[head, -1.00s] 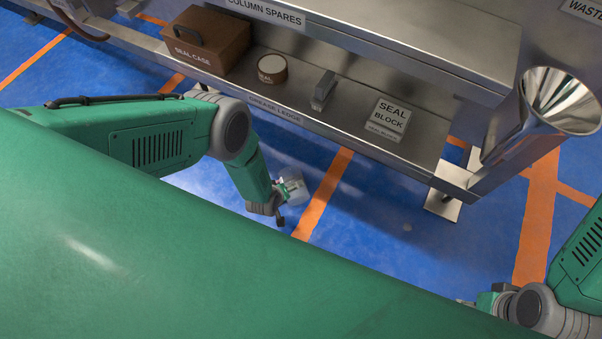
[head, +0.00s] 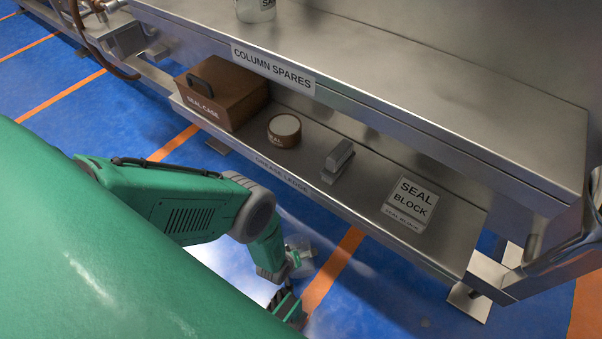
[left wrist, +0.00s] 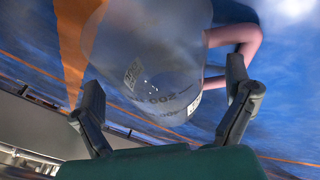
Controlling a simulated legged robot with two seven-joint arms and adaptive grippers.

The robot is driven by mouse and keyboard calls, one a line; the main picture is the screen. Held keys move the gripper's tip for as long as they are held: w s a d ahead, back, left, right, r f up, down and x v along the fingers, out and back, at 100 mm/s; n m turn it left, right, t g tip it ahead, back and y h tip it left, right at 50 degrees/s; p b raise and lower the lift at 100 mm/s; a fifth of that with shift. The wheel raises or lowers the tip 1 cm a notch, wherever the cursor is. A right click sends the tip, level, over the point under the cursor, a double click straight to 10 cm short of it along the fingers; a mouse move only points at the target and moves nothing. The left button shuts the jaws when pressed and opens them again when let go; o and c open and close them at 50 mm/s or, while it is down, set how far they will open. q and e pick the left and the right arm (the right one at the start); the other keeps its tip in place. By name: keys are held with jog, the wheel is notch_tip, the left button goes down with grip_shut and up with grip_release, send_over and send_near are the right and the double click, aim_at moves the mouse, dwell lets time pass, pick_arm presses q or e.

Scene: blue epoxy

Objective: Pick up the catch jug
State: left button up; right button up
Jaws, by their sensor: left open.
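The catch jug (left wrist: 150,70) is a clear vessel with dark volume markings and a pink handle (left wrist: 235,40). In the left wrist view it fills the space in front of my left gripper (left wrist: 167,75). The two dark fingers are spread, one on each side of the jug's lower part in the picture. I cannot tell whether they touch it. In the head view a small translucent shape, seemingly the jug (head: 303,252), shows beside my left wrist, low in front of the bench. What supports it is hidden. My right gripper is not in view.
The steel bench's grease ledge (head: 365,185) holds a brown seal case (head: 222,95), a round seal tin (head: 284,130), a grey block (head: 338,160) and a seal block sign (head: 410,203). A glass vessel (head: 256,10) stands on the upper shelf. Blue floor is open below.

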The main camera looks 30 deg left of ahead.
pick_arm(q)
jog(key=shift+w+f, duration=0.2)
jog(key=shift+f, duration=0.35)
jog(key=shift+w+r, duration=0.1)
jog(key=shift+r, duration=0.1)
jog(key=c, duration=1.4)
